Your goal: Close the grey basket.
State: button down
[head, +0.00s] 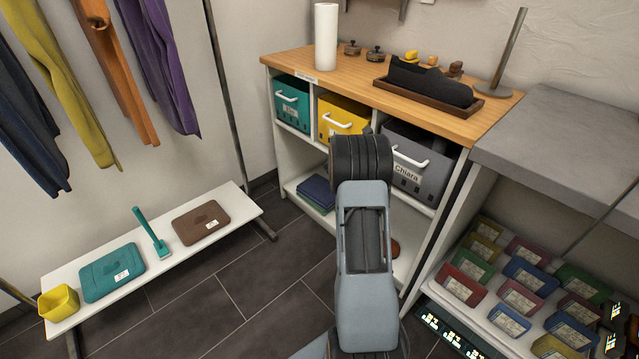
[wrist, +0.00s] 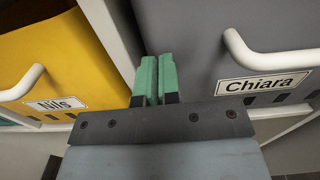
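The grey basket (head: 432,182), labelled Chiara and with a white bar handle, sits in the right upper compartment of the white shelf unit. My arm hides its left part in the head view. In the wrist view its grey front (wrist: 200,45) fills the middle and right, with the handle at the right. How far it stands out of the compartment I cannot tell. My gripper (wrist: 157,75) has its green fingers together with nothing between them. The fingertips are in front of the left part of the grey front, left of the handle; contact is unclear.
The yellow basket (head: 341,118), labelled Nils, and a teal basket (head: 292,103) sit in compartments to the left. A wooden top (head: 310,78) lies above. A grey counter (head: 560,135) stands close on the right. Dark tiled floor (head: 250,285) is free at left.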

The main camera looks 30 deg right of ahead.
jog(key=shift+s+d+r, duration=0.15)
jog(key=shift+d+r, duration=0.05)
jog(key=shift+d, duration=0.15)
jog(key=shift+a, duration=0.2)
jog(key=s+a+p, duration=0.2)
jog(key=a, duration=1.2)
jog(key=shift+f, duration=0.2)
